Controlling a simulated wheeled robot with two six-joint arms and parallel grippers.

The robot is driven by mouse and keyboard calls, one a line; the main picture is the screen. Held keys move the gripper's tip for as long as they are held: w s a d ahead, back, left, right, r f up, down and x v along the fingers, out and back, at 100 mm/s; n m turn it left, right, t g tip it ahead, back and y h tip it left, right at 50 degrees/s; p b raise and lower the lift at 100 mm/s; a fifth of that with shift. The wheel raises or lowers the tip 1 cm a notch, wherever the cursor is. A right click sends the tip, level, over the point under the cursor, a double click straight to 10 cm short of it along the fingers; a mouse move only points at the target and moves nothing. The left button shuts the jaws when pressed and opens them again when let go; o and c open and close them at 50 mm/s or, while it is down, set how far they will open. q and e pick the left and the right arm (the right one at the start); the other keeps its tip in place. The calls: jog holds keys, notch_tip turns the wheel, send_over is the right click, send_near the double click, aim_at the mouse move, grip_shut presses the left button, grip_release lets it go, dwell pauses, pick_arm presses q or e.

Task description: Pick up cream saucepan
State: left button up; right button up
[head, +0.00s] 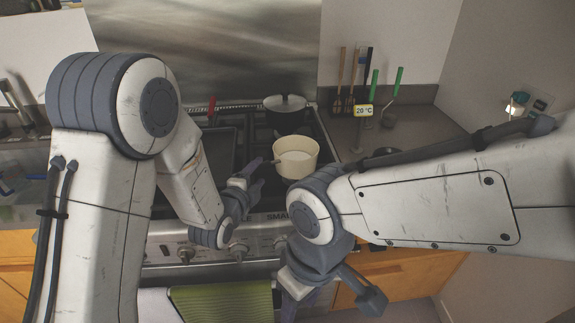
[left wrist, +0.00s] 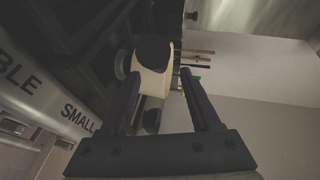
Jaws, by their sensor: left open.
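The cream saucepan (head: 296,158) stands on the stove's front right area, its handle pointing left toward my left gripper. My left gripper (head: 256,174) is open just left of the pan, with its fingers close to the handle; I cannot tell whether they touch it. In the left wrist view the cream saucepan (left wrist: 150,84) shows ahead between the two open fingers (left wrist: 158,88), with a dark rounded shape above it. My right gripper (head: 332,290) hangs low in front of the stove, its fingers apart and empty.
Utensils (head: 362,85) stand upright on the right counter, near a small temperature display (head: 364,110). A green towel (head: 222,302) hangs at the stove front.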

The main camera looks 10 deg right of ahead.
aim_at(261, 169)
pick_arm(q)
jog(key=p+x, duration=0.1)
jog(key=x, duration=0.2)
jog(key=shift+w+d+p, duration=0.1)
jog(key=shift+w+p, duration=0.2)
jog(key=shift+w, duration=0.05)
jog(key=shift+w+d+f, duration=0.2)
jog(key=shift+w, duration=0.35)
grip_shut()
dwell(0.4)
jog(key=shift+r, duration=0.1)
dwell(0.3)
